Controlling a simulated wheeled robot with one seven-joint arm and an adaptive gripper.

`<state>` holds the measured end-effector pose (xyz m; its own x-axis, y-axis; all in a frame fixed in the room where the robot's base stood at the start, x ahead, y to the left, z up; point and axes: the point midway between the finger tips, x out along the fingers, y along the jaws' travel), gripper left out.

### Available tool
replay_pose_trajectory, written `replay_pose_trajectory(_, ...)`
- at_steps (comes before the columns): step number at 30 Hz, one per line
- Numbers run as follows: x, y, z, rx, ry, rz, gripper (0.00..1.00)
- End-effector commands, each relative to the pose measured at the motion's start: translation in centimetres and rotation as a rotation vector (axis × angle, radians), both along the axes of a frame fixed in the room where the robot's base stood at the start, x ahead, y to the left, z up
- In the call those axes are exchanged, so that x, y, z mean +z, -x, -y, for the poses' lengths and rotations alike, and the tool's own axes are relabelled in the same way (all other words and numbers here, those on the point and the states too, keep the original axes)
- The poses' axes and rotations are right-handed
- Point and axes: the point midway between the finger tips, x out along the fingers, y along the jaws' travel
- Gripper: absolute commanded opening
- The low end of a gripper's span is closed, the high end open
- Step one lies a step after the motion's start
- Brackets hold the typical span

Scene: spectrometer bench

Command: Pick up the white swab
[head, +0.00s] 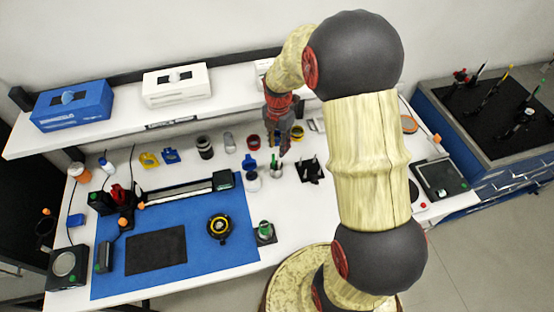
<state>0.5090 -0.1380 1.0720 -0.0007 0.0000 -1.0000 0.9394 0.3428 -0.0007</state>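My gripper (280,145) hangs down over the back part of the white bench, below the shelf edge and above the small containers. Its fingers are small and dark here, and I cannot tell whether they are open or shut. I cannot make out the white swab; it may be too small to tell or hidden by my arm. Small containers near the fingers include a white cup with a blue top (252,182) and a pale cup with a green part (276,171).
A black stand (311,170) is right of the cups. A red ring-shaped container (253,142) and a dark jar (205,148) stand behind. The shelf (130,118) runs overhead.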

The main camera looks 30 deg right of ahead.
Motion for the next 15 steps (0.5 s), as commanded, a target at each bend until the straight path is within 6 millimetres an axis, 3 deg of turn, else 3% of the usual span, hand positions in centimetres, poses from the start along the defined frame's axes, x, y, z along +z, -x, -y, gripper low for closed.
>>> replay_pose_trajectory(15, -6.1, 0.9, 0.0, -0.001, 0.000, -0.002, 0.31)
